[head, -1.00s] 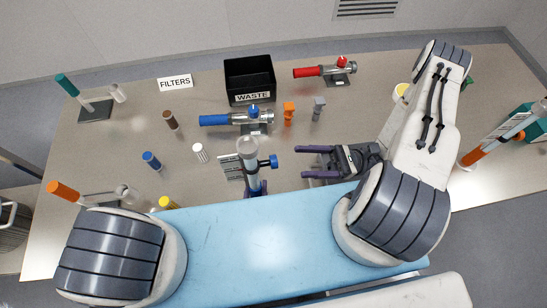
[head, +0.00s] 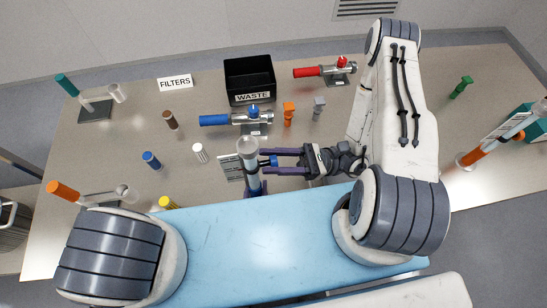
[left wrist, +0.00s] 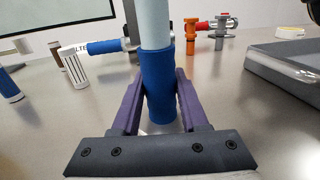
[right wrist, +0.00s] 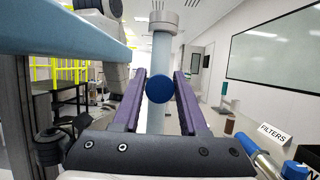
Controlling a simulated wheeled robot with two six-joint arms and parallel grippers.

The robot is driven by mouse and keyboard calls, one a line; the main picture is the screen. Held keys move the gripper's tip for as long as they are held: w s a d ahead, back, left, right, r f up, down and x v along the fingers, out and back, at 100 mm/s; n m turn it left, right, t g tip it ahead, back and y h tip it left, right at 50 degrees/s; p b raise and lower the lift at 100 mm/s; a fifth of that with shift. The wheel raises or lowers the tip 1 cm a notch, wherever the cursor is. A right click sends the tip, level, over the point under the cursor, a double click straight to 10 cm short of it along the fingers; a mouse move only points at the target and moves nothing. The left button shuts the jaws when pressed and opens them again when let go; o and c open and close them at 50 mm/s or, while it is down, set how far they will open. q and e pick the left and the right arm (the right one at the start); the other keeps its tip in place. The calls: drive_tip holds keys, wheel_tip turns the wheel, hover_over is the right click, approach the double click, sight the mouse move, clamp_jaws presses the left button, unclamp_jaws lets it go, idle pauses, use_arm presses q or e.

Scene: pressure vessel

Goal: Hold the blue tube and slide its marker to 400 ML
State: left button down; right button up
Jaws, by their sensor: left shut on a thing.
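The blue tube stands upright near the table's front edge; its clear upper part (head: 248,153) shows in the head view. My left gripper (left wrist: 158,95) is shut on its blue lower sleeve (left wrist: 160,75), one purple finger on each side. The marker's blue knob (head: 268,160) sticks out to the right of the tube. My right gripper (head: 272,159) is open, its two purple fingers reaching in from the right, one on each side of the knob. In the right wrist view the round knob (right wrist: 159,88) sits between the fingers, with small gaps visible. The scale marks are not readable.
A blue-handled valve (head: 232,118), orange (head: 289,113) and grey pieces, and the black WASTE bin (head: 249,82) stand farther back. Several small filters stand to the left. A green piece (head: 461,87) stands at the right.

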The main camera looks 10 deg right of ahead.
clamp_jaws()
drive_tip(key=shift+r, duration=0.1)
idle(1.1)
